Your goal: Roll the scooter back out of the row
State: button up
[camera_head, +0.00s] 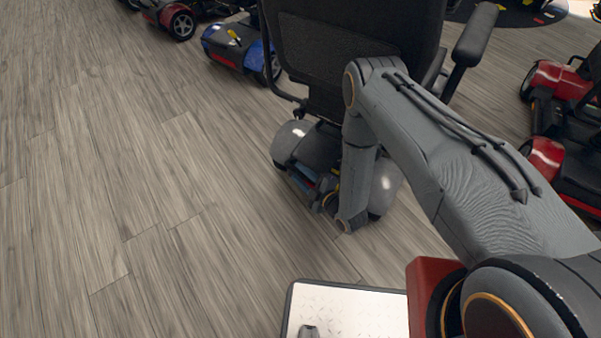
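The scooter (298,141) with a black seat back (330,50) and grey rear fenders stands in front of me, its rear towards me. Its armrest (475,35) shows at the upper right. My arm reaches out from the lower right to the scooter's low rear. My gripper end (333,205) is down at the rear body between the fenders. The arm's last links hide part of the scooter there. The fingers are small and dark against it, so I cannot tell whether they are open or shut, or whether they touch it.
A blue scooter (236,46) and a red one (168,16) stand behind at the upper left. Another red scooter (560,150) stands at the right. The wood-plank floor (110,190) is clear at the left. My own white-topped base is at the bottom.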

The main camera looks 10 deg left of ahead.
jog(key=shift+o, duration=0.5)
jog(key=shift+w+r, duration=0.1)
jog(key=shift+r, duration=0.05)
jog(key=shift+s+d+r, duration=0.1)
jog(key=shift+s, duration=0.1)
jog(key=p+v, duration=0.4)
jog(key=v, duration=0.2)
jog(key=shift+s+d, duration=0.45)
jog(key=shift+s, duration=0.05)
jog(key=shift+c, duration=0.5)
